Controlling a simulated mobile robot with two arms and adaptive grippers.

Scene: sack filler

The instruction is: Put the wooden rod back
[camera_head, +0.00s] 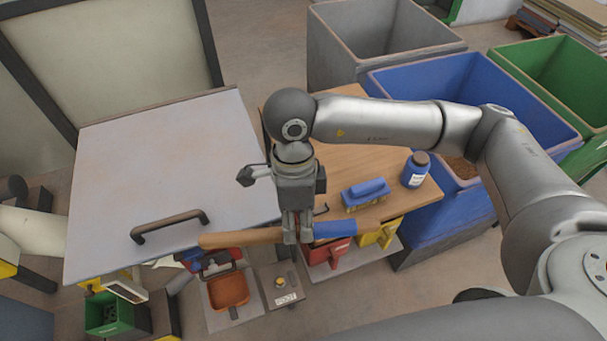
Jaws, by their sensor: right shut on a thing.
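The wooden rod (243,238) is brown on its left part and has a blue section (335,230) on the right. My right gripper (297,236) points down and is shut on the rod around its middle, where the fingers hide part of it. The rod lies roughly level across the picture, in front of the wooden table's front edge as seen from above. Its left end overlaps the front edge of the grey lid panel in the picture. I cannot tell how high the rod is above what lies below. My left gripper is not in view.
The grey lid panel (165,170) with a dark handle (170,226) fills the left. A blue brush (365,193) and a blue bottle (415,170) stand on the wooden table (350,165). Blue (430,225), grey and green bins stand behind. An orange scoop (228,290) is below.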

